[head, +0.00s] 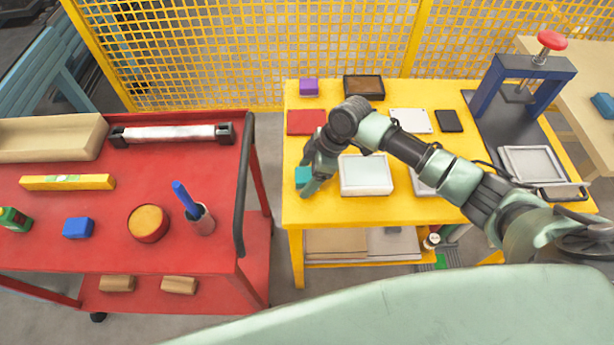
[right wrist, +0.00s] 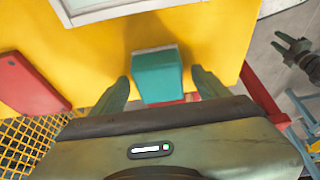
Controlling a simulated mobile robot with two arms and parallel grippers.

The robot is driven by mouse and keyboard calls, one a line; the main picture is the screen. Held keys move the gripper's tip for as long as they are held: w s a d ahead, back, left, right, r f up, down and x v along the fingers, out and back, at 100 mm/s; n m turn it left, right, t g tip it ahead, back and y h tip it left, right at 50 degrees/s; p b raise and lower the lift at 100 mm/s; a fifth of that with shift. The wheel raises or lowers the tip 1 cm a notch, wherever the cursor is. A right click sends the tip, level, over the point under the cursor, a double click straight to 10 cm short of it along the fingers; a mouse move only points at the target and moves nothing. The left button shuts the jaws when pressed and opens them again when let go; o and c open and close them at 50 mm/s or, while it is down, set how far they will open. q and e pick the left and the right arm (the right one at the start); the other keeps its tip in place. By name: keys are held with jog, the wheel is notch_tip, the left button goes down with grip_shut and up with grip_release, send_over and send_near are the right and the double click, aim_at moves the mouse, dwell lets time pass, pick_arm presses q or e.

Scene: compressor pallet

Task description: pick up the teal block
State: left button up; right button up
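The teal block (head: 302,175) sits on the yellow table (head: 400,211) near its left edge, partly hidden by my gripper in the head view. My right gripper (head: 308,186) is over it, pointing down. In the right wrist view the teal block (right wrist: 158,76) lies between the two spread fingers of my right gripper (right wrist: 162,88), with a gap on each side. The right gripper is open and holds nothing. My left gripper (right wrist: 288,42) shows at the right of the right wrist view, its fingers apart and empty, away from the table. It is not in the head view.
A white-framed tray (head: 366,190) stands just right of the block. A red plate (head: 305,122) and a purple block (head: 309,87) lie farther back. A red cart (head: 100,232) with several items stands left, across a gap. A blue press (head: 490,95) is at the right.

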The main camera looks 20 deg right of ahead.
aim_at(307, 174)
jog(key=c, duration=1.5)
pick_arm(q)
jog(key=shift+s, duration=0.6)
pick_arm(e)
jog(key=shift+o, duration=0.2)
jog(key=shift+r, duration=0.1)
